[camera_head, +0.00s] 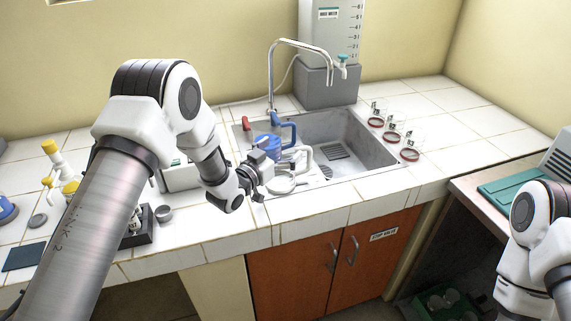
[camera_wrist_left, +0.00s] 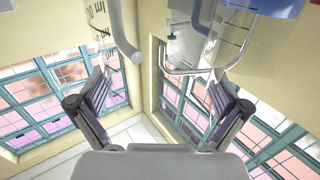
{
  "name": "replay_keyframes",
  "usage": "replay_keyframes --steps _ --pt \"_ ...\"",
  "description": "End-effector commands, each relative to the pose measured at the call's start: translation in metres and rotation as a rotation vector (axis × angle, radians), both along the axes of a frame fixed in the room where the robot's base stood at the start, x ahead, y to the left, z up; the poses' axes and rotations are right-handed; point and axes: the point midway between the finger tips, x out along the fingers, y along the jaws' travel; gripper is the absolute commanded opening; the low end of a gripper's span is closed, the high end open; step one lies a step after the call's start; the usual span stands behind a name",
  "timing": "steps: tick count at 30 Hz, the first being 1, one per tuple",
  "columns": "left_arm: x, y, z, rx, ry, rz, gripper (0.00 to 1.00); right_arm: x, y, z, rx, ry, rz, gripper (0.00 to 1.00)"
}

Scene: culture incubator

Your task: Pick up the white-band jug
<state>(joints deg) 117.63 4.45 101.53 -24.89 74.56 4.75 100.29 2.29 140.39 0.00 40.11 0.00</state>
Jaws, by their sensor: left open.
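The white-band jug (camera_head: 284,184) stands at the near left of the sink, its white handle (camera_head: 304,158) on the right. My left gripper (camera_head: 262,180) is close to its left side, open and empty; the gripper partly hides the jug. In the left wrist view, my left gripper's fingers (camera_wrist_left: 158,78) are spread. A clear marked jug wall (camera_wrist_left: 98,25) and a white handle (camera_wrist_left: 126,32) show at the upper left there. Whether the fingers touch the jug cannot be told. My right gripper is outside the head view; only its arm shows.
A blue-handled jug (camera_head: 287,130) stands just behind, also at the upper right of the wrist view (camera_wrist_left: 268,7). The faucet (camera_head: 271,75) rises behind the sink (camera_head: 350,145). Several red-ringed glass vessels (camera_head: 393,136) stand right of the sink. A dark rack (camera_head: 140,235) is left.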

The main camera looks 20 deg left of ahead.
Motion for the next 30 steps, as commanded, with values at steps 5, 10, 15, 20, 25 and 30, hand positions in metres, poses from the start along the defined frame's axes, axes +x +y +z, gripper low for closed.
replay_keyframes --steps 5,10,15,20,25,30 --pt "0.002 0.0 -0.001 -0.001 0.0 0.001 1.0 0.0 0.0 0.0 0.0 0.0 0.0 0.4" --pt "0.002 0.0 0.0 -0.001 0.0 0.001 0.54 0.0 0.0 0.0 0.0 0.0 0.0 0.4" --pt "0.002 0.0 0.0 -0.001 -0.001 0.001 0.3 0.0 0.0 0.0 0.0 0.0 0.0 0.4" --pt "0.002 0.0 0.0 -0.001 0.0 0.001 0.29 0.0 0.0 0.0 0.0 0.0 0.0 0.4" --pt "0.002 0.0 0.007 0.0 -0.001 0.001 0.29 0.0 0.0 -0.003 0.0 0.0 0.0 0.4" --pt "0.002 0.0 0.026 -0.001 -0.003 0.001 0.29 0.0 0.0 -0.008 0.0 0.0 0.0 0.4"
